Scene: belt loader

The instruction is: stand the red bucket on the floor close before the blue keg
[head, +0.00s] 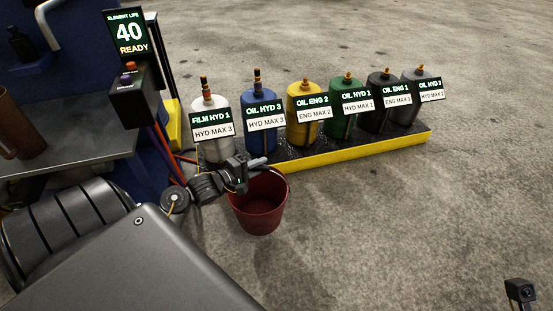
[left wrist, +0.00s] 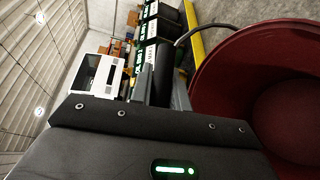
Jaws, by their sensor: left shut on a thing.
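The red bucket (head: 258,212) is upright in front of the keg row, with its open top facing up. My left gripper (head: 256,164) is shut at the bucket's rim side, on its dark handle, which shows as a curved bar in the left wrist view. The bucket's red wall (left wrist: 215,85) fills the right of that view. A shadow lies below the bucket, but I cannot tell for sure how high it is above the floor. The blue keg (head: 261,137) stands behind the bucket, second from the left, with an "OIL HYD 3" sign. My right gripper's fingers are not in view.
A white keg (head: 214,152) stands left of the blue one, a yellow keg (head: 301,133) right of it, with several more beyond. They stand on a dark tray with a yellow edge (head: 340,153). A bench (head: 75,150) is at the left. Floor to the right is clear.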

